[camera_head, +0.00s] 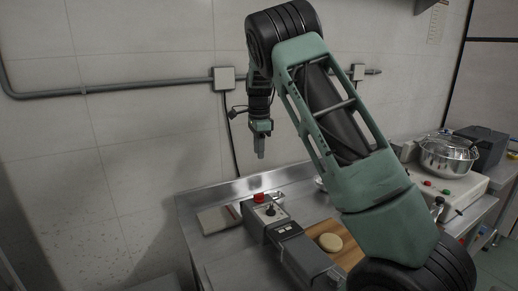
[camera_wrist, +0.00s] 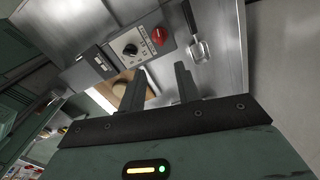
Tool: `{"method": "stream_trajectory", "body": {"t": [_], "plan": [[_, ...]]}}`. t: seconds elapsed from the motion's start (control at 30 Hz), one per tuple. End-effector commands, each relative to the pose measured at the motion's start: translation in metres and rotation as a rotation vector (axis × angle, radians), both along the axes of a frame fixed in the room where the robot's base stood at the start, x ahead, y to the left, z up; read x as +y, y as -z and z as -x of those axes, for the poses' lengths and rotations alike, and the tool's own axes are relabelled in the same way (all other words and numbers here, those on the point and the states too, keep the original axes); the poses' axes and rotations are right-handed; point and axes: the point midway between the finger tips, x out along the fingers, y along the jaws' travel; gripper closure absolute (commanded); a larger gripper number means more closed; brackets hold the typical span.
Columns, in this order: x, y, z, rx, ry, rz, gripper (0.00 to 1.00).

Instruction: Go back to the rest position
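My gripper (camera_head: 260,154) hangs in the air in front of the wall, pointing down above the back of the steel table (camera_head: 205,196). In the wrist view my gripper (camera_wrist: 160,78) shows two dark fingers standing apart, with nothing held between them. My arm rises across the middle of the head view and hides part of the table and the wall behind it.
A round pale bun (camera_head: 330,242) lies on a wooden board (camera_head: 350,258).

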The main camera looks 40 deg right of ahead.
Motion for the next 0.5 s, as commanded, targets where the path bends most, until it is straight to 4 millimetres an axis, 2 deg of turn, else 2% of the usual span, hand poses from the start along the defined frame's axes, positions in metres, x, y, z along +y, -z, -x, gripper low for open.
{"method": "stream_trajectory", "body": {"t": [0.13,0.5], "plan": [[0.0,-0.0073,0.0001,0.0,0.0,0.0,0.67],[-0.0001,-0.0077,0.0002,0.0,0.0,0.001,0.67]]}}
